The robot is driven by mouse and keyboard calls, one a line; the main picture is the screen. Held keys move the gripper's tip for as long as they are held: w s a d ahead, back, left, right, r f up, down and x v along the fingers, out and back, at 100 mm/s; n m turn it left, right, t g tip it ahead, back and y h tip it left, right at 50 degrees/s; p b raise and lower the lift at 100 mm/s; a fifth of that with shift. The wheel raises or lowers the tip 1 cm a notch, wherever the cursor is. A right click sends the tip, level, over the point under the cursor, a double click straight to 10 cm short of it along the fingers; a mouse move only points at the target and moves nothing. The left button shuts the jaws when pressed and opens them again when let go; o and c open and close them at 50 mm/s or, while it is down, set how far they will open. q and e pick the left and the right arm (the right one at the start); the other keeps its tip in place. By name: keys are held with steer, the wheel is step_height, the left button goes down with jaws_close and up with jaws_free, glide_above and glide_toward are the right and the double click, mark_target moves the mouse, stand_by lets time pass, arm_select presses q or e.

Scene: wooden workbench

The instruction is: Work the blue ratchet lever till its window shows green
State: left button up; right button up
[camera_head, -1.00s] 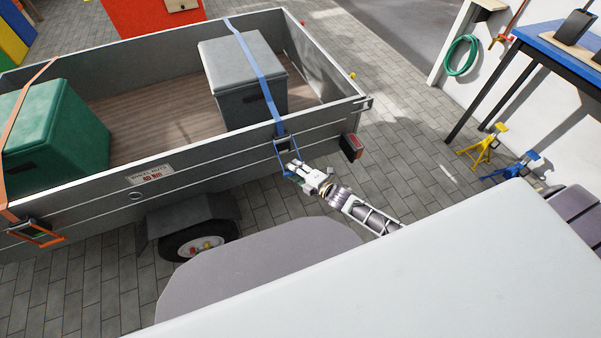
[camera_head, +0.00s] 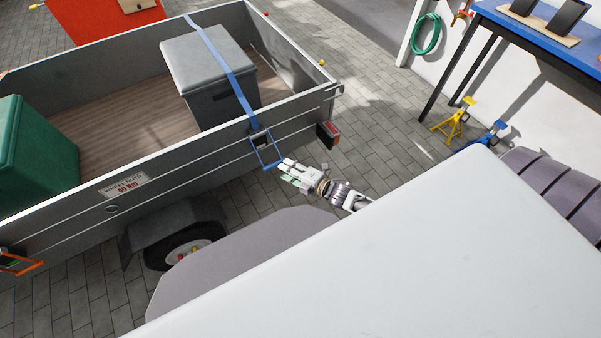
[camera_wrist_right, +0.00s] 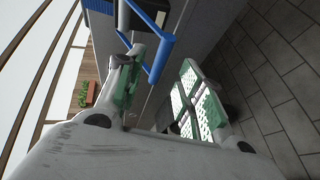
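The blue ratchet lever (camera_head: 268,153) is an open frame on the trailer's side, below the blue strap (camera_head: 232,78) over the grey box. It sticks out and down from the dark ratchet body (camera_head: 259,134). In the right wrist view the lever (camera_wrist_right: 158,62) shows near the fingertips. My right gripper (camera_head: 286,170) is open beside the lever's free end. In the wrist view its two fingers (camera_wrist_right: 162,78) stand apart with nothing clamped between them. I cannot tell whether a finger touches the lever. The window's colour is not readable. My left gripper is out of view.
The trailer wall (camera_head: 180,165) is close to my gripper, with a red tail light (camera_head: 328,134) to the right. An orange ratchet (camera_head: 18,262) is at the lower left. A blue workbench (camera_head: 540,38) and jack stands are at the right.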

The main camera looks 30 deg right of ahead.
steer(key=shift+v, duration=2.6)
steer(key=shift+r, duration=0.1)
steer(key=shift+c, duration=0.2)
